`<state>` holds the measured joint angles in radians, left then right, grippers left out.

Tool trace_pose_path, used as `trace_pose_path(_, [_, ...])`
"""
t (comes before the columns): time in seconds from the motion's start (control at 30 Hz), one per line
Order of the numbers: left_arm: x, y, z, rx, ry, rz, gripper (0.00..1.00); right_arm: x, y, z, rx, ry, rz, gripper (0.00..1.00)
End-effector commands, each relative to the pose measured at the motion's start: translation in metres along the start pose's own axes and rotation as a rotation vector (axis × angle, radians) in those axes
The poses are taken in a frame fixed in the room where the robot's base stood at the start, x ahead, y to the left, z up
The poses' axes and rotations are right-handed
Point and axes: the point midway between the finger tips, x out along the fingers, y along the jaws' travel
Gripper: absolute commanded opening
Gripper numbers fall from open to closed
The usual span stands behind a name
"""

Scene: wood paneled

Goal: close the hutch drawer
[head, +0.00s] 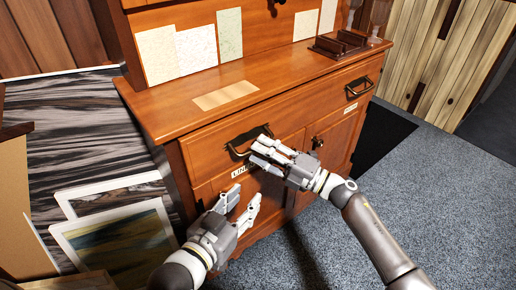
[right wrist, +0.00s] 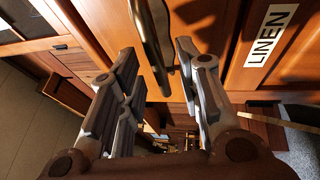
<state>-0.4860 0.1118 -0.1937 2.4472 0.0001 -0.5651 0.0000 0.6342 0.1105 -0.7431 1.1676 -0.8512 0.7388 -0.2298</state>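The orange-brown wooden hutch (head: 290,97) fills the middle of the head view. Its drawer front (head: 310,108) lies below the counter, with a dark handle (head: 360,86) at right and another handle (head: 238,152) at left. I cannot tell whether the drawer stands slightly out. My right gripper (head: 264,152) is at the left handle, fingers apart. In the right wrist view, that handle (right wrist: 150,40) shows between and beyond the open fingers, and a LINEN label (right wrist: 270,35) is at upper right. My left gripper (head: 243,205) is open and empty, lower, in front of the hutch.
A dark tray (head: 340,45) sits on the counter, and paper sheets (head: 196,49) stand against the hutch back. Framed pictures (head: 115,245) lean at lower left. A cabinet knob (head: 318,142) projects below the drawer. Grey carpet (head: 440,200) is clear at right.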

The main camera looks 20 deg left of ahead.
Motion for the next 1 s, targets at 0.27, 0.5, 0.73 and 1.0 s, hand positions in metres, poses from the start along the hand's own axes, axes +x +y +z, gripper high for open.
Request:
trace_pose_path(0.27, [0.0,0.0,0.0,0.0,0.0,0.0,0.36,-0.06,-0.001,0.0,0.0,-0.002,-0.003,0.32])
trace_pose_path(0.5, [0.0,0.0,0.0,0.0,0.0,0.0,0.36,-0.095,-0.001,0.0,0.001,-0.002,-0.002,0.32])
trace_pose_path(0.73, [0.0,0.0,0.0,0.0,0.0,0.0,0.36,-0.102,0.0,0.0,0.001,0.0,0.0,0.32])
trace_pose_path(1.0, [0.0,0.0,0.0,0.0,0.0,-0.001,0.36,-0.102,0.0,0.0,0.001,0.0,0.0,0.32])
